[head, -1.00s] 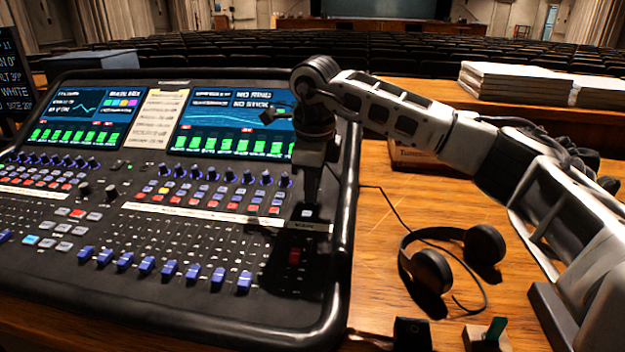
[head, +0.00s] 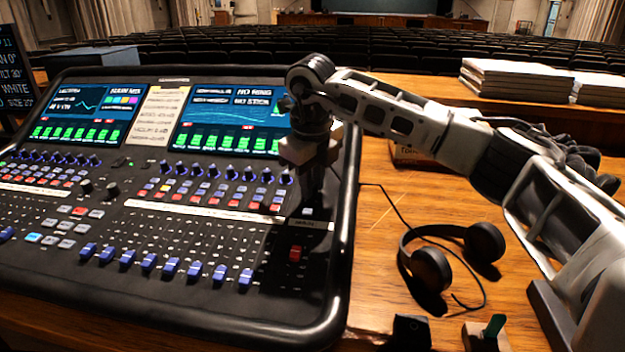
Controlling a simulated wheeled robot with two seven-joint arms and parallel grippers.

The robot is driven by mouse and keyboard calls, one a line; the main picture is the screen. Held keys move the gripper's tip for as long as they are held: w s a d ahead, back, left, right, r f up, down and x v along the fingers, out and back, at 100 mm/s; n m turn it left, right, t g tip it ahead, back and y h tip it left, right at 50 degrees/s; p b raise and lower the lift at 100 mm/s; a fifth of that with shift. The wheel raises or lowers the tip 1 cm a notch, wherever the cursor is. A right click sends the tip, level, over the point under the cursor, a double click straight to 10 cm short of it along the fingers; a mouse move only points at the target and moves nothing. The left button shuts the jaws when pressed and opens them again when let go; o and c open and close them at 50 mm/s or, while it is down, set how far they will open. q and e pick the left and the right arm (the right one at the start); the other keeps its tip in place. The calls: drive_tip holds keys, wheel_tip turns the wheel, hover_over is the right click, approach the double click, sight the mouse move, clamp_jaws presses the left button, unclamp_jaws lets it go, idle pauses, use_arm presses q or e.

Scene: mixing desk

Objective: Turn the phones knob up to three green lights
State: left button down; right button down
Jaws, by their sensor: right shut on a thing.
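The mixing desk (head: 190,238) fills the left half of the head view. My right gripper (head: 310,203) points down onto the strip at the desk's right end, right of the blue-capped knob rows. Its fingers are shut at the panel. The phones knob is hidden between and behind the fingers, and I cannot read its label or see any lights beside it. My left gripper is not in view.
A red-capped fader (head: 295,254) sits below the gripper on the same strip. Black headphones (head: 432,270) lie on the wooden table right of the desk, their cable running up beside it. Stacked papers (head: 515,80) lie at the back right.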

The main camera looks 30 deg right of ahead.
idle(0.3)
drive_tip(key=c, duration=1.3)
unclamp_jaws()
use_arm(q)
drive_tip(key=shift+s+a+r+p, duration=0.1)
drive_tip(key=shift+p, duration=0.45)
use_arm(e)
wheel_tip(320, 180, up, 16)
drive_tip(key=s+a, duration=0.1)
drive_tip(key=s, duration=0.1)
drive_tip(key=shift+s+a+f, duration=0.15)
drive_tip(key=shift+s, duration=0.05)
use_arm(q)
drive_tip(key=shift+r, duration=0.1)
